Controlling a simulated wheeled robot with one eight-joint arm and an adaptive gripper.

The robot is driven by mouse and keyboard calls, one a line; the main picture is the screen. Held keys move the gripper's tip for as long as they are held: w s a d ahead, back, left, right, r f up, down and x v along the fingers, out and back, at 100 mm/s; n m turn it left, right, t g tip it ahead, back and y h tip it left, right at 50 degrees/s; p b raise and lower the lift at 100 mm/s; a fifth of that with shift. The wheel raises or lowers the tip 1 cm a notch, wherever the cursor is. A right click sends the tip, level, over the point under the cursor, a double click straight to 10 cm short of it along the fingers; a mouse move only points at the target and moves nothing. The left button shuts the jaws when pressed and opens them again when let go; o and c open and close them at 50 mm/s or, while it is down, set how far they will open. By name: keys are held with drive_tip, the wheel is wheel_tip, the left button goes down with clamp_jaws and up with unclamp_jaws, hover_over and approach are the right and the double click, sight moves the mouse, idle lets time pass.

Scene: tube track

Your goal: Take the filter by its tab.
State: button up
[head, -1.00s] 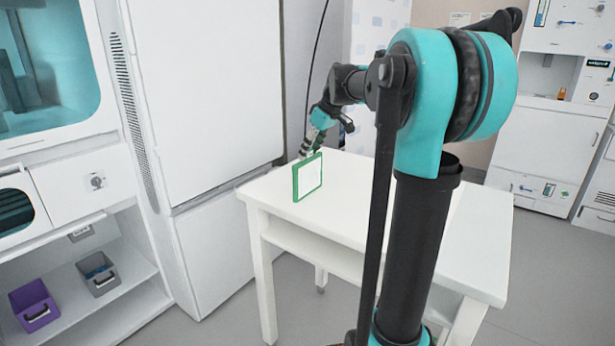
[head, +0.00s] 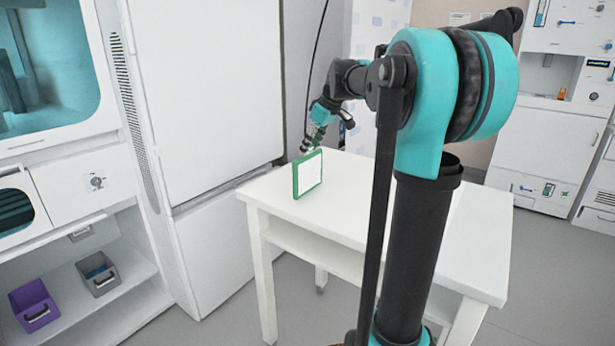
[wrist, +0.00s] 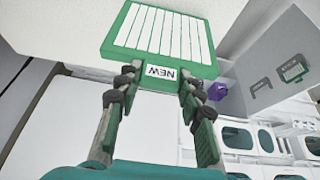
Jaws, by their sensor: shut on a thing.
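In the wrist view the filter (wrist: 157,33) shows white pleats and a green tab (wrist: 160,72) labelled "NEW", upside down in that picture. My gripper (wrist: 158,83) is shut on the tab, one dark jointed finger at each side. In the head view my gripper (head: 311,140) is above the filter's top edge.
A tall white cabinet (head: 215,90) stands close behind and left of the table. A purple bin (head: 35,306) and a grey bin (head: 99,273) sit on a low shelf at left. The table top right of the filter looks clear, though my arm hides part.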

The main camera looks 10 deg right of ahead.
wheel_tip(320, 180, up, 10)
drive_tip(key=shift+r, duration=0.15)
idle(1.4)
idle(0.3)
